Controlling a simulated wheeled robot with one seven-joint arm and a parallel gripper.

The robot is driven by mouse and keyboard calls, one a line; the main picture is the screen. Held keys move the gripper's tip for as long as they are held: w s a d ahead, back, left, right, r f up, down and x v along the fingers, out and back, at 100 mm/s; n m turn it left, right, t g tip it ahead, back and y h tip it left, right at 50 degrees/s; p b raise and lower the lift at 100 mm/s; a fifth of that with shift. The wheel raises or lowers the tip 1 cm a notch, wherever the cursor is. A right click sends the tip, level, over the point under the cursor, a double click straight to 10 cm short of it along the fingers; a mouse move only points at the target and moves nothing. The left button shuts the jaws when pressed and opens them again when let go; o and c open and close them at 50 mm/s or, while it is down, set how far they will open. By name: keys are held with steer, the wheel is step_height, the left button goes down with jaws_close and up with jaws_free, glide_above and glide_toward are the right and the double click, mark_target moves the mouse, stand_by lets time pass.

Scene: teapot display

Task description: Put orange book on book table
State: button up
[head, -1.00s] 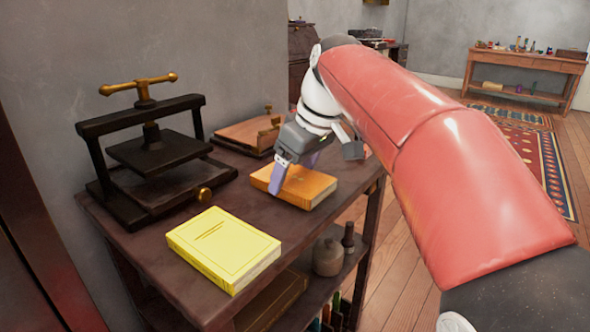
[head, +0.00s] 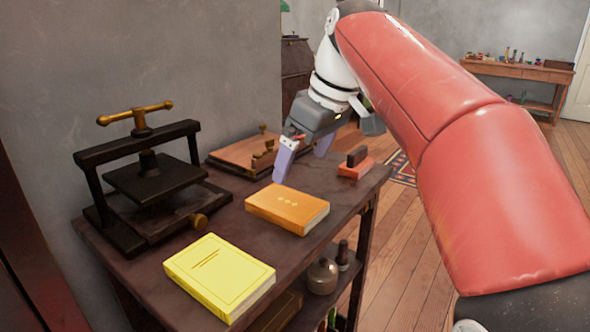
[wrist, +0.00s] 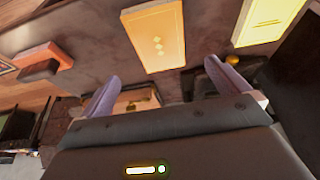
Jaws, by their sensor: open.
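The orange book (head: 287,209) lies flat on the dark wooden table (head: 222,219), to the right of and behind a yellow book (head: 219,276). My gripper (head: 303,160) is open and empty, above the table just behind the orange book and apart from it in the picture. In the wrist view the orange book (wrist: 154,36) lies beyond my two spread purple fingers (wrist: 168,88), with nothing between them but table and a blurred wooden item. The yellow book also shows in the wrist view (wrist: 266,18).
A black book press (head: 150,180) with a brass handle stands at the table's left. A wooden board with brass fittings (head: 243,153) lies at the back. A small red block with a dark top (head: 355,165) sits near the right edge. Jars stand on the lower shelf.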

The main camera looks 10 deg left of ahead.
steer(key=s+d+f+m+t, duration=0.1)
steer(key=s+d+f+m, duration=0.25)
steer(key=d, duration=0.55)
steer(key=s+d+f+m+t, duration=0.1)
steer(key=s+d+f+m, duration=0.2)
steer(key=d, duration=0.6)
steer(key=s+d+f+m+t+h, duration=0.1)
steer(key=s+d+f+m+h, duration=0.1)
steer(key=s+f, duration=0.4)
steer(key=s+d+f+m+t+h, duration=0.1)
steer(key=s+d+f+m+h, duration=0.1)
steer(key=s+d+f+m, duration=0.3)
step_height(320, 180, down, 4)
steer(key=shift+s+d, duration=0.45)
steer(key=shift+d, duration=0.2)
steer(key=shift+r+p, duration=0.1)
steer(key=shift+p, duration=0.2)
steer(key=shift+r+p, duration=1.2)
